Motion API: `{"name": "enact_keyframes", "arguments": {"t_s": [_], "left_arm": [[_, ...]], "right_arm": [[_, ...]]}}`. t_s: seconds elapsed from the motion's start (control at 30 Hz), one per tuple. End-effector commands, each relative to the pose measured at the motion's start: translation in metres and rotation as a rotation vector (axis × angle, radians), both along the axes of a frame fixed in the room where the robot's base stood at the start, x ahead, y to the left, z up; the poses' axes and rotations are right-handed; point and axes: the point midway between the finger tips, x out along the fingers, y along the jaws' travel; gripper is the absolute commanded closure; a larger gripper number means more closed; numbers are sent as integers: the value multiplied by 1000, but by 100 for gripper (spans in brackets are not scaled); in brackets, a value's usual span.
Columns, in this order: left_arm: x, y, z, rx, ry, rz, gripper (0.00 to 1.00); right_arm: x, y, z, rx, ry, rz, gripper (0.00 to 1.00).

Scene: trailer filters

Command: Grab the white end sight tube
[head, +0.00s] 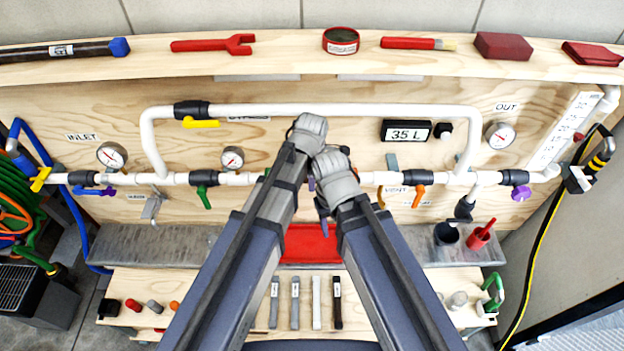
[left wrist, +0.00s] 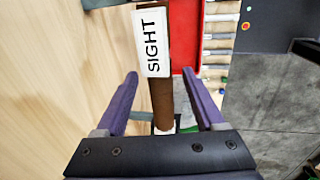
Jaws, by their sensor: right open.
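In the left wrist view a brown tube (left wrist: 162,98) with a white end (left wrist: 164,130) runs down the picture. A white label reading SIGHT (left wrist: 152,42) is at its upper part. My left gripper (left wrist: 159,74) is open, with one purple finger on each side of the tube and gaps at both sides. I cannot tell how deep the tube sits between them. In the head view my arms hide the tube. My right gripper (head: 322,210) is open beside the left one, in front of the middle of the panel; its fingers are mostly hidden.
A white pipe loop (head: 330,110) with gauges and coloured valves crosses the wooden panel. A red tray (head: 312,245) sits below my grippers. Several labelled strips (head: 295,303) lie on the lower shelf. The upper shelf (head: 280,65) holds red tools and a tin.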

Motion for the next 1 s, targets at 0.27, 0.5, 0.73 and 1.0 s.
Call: {"name": "enact_keyframes", "arguments": {"t_s": [0.27, 0.5, 0.73, 1.0], "left_arm": [[0, 0, 0, 0, 0, 0, 62], [0, 0, 0, 0, 0, 0, 89], [0, 0, 0, 0, 0, 0, 100], [0, 0, 0, 0, 0, 0, 100]], "right_arm": [[0, 0, 0, 0, 0, 0, 48], [0, 0, 0, 0, 0, 0, 48], [0, 0, 0, 0, 0, 0, 48], [0, 0, 0, 0, 0, 0, 48]]}}
